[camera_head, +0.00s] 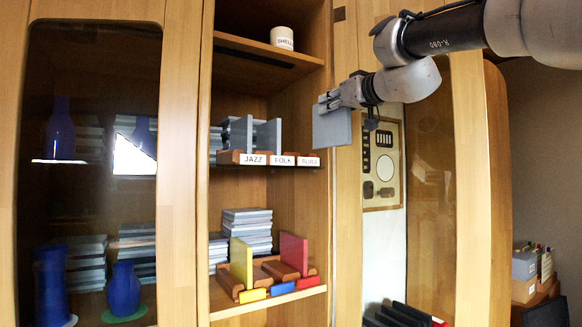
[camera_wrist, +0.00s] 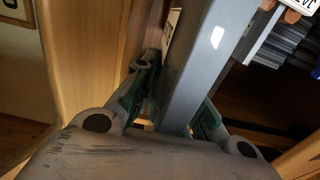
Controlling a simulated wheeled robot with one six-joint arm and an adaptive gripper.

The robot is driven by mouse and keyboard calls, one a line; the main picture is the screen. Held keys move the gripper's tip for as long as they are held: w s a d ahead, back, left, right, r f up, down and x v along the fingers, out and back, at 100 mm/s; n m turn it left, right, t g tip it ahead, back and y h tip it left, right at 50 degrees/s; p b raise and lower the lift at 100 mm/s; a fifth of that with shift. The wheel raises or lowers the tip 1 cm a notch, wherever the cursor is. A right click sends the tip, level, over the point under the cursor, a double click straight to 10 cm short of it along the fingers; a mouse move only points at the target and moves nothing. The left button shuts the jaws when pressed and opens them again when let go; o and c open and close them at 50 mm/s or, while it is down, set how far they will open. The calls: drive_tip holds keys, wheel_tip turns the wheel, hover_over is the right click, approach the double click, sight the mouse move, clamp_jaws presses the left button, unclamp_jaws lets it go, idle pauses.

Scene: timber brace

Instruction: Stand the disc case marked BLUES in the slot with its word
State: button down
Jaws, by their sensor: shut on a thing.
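My gripper (camera_head: 336,101) is shut on a grey disc case (camera_head: 332,129), held upright to the right of the open shelves and in front of the cabinet's upright. In the wrist view the case (camera_wrist: 196,70) runs up from between the two fingers; I cannot read a word on it. The wooden rack (camera_head: 228,157) on the middle shelf carries the labels JAZZ (camera_head: 253,159), FOLK (camera_head: 283,160) and BLUES (camera_head: 309,162). Grey cases stand above the JAZZ and FOLK labels. No case shows above the BLUES label. The held case is apart from the rack, to its upper right.
A white SHELL cup (camera_head: 282,38) stands on the top shelf. The lower shelf holds a yellow panel (camera_head: 241,262), a red panel (camera_head: 293,254) and stacked cases (camera_head: 248,230). The cabinet upright (camera_head: 344,220) borders the shelves on the right. A wall panel (camera_head: 382,160) is behind my arm.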

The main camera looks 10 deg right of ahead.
drive_tip(key=f+x, duration=0.1)
drive_tip(key=x, duration=0.8)
drive_tip(key=f+x, duration=0.2)
drive_tip(key=x, duration=0.7)
drive_tip(key=shift+w+f, duration=0.25)
drive_tip(key=shift+w, duration=0.05)
drive_tip(key=shift+f, duration=0.1)
drive_tip(key=c, duration=1.5)
unclamp_jaws()
drive_tip(key=shift+o, duration=0.2)
